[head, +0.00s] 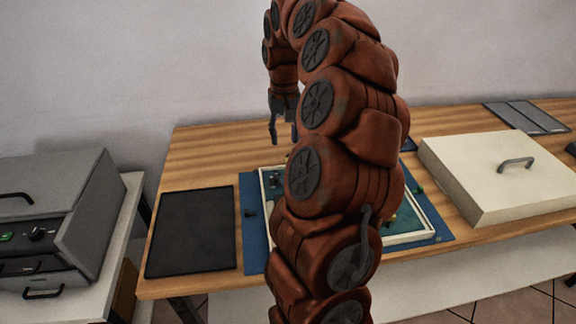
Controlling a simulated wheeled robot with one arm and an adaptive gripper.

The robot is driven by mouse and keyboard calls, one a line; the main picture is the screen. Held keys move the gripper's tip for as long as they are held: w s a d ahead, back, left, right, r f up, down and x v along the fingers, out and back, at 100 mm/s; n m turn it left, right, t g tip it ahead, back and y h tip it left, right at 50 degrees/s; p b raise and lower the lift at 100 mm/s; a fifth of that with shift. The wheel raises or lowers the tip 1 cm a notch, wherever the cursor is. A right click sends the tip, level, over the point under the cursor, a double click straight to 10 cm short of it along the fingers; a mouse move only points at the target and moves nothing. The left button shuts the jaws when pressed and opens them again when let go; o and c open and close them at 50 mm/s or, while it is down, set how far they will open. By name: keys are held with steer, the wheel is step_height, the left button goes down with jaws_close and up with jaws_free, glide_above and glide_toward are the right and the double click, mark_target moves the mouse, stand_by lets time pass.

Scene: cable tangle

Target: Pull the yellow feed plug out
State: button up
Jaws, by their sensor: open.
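My gripper (283,128) hangs above the back edge of a white-rimmed panel, its fingers apart and nothing between them. My arm fills the middle of the head view and hides much of the panel. The panel (425,205) has a teal-green inside and lies on a blue mat (253,232). A small dark piece (250,212) shows at the panel's left rim.
A black mat (191,232) lies left on the wooden table (215,147). A cream box lid with a grey handle (500,180) stands right, a dark grey folded plate (525,117) behind it. A grey machine (60,215) stands on a separate bench at left.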

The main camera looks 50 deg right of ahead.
steer(key=shift+s+d+f, duration=0.1)
steer(key=shift+d+f, duration=0.3)
steer(key=shift+d, duration=0.2)
steer(key=shift+f, duration=3.75)
jaws_close()
